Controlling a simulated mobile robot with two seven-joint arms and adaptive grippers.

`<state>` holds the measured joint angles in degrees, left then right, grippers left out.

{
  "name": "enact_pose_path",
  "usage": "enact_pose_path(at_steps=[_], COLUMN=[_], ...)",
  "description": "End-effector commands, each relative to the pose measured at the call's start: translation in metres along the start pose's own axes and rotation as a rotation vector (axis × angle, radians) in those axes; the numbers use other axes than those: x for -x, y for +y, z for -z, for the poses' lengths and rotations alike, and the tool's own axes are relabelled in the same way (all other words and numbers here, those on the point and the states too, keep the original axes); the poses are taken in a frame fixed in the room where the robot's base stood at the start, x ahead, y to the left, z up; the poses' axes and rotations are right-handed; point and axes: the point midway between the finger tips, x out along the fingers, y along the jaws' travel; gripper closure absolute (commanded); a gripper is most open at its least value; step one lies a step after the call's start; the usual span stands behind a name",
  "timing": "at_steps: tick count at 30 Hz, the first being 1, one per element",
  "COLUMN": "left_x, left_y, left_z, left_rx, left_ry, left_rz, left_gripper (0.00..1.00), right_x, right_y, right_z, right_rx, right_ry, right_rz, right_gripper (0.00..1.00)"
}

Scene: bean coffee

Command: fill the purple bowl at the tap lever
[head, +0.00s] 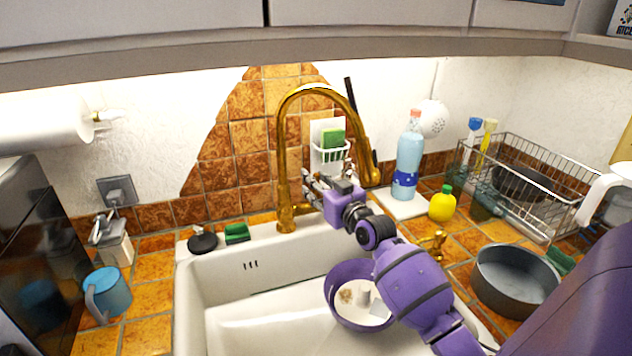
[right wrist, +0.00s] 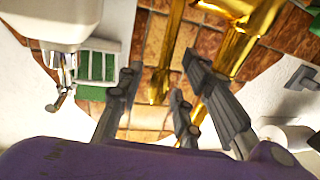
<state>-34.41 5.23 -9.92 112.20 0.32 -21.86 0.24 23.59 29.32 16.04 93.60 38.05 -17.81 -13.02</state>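The purple bowl (head: 333,287) sits in the white sink, partly hidden behind my right arm. Small brown and whitish shapes show inside it; I cannot tell what they are. The gold tap (head: 283,160) arches above the sink, and its spout comes down behind my right gripper. A small gold lever (head: 432,243) stands on the counter right of the sink, apart from my gripper. My right gripper (head: 315,187) is raised near the tap, its fingers apart and empty. In the right wrist view the open fingers (right wrist: 163,75) point towards the gold tap (right wrist: 165,55). My left gripper is not in view.
The sink (head: 222,300) lies below. A grey pan (head: 515,280), a yellow bottle (head: 442,205), a blue bottle (head: 408,160) and a dish rack (head: 530,180) stand on the right. A blue mug (head: 108,293) stands left. Cabinets (head: 370,12) overhang the counter.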

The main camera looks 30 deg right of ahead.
Motion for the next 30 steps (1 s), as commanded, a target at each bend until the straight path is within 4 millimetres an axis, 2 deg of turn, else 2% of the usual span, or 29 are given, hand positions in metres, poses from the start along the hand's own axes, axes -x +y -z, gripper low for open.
enact_pose_path(at_steps=[9, 17, 26, 30], left_x=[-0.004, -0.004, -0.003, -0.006], left_y=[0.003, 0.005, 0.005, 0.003], left_z=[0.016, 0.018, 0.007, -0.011], left_rx=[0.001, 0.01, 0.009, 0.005], left_ry=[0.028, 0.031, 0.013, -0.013], left_rz=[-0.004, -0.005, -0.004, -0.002], left_gripper=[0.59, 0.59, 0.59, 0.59], right_x=[-0.004, -0.004, -0.003, 0.002], right_y=[0.0, 0.0, 0.0, -0.001], right_z=[0.0, 0.0, -0.001, -0.01], right_rx=[0.0, 0.0, 0.001, 0.014], right_ry=[0.0, 0.0, 0.001, 0.043], right_rz=[0.0, 0.0, 0.0, -0.002], right_gripper=[0.67, 1.0, 1.0, 1.0])
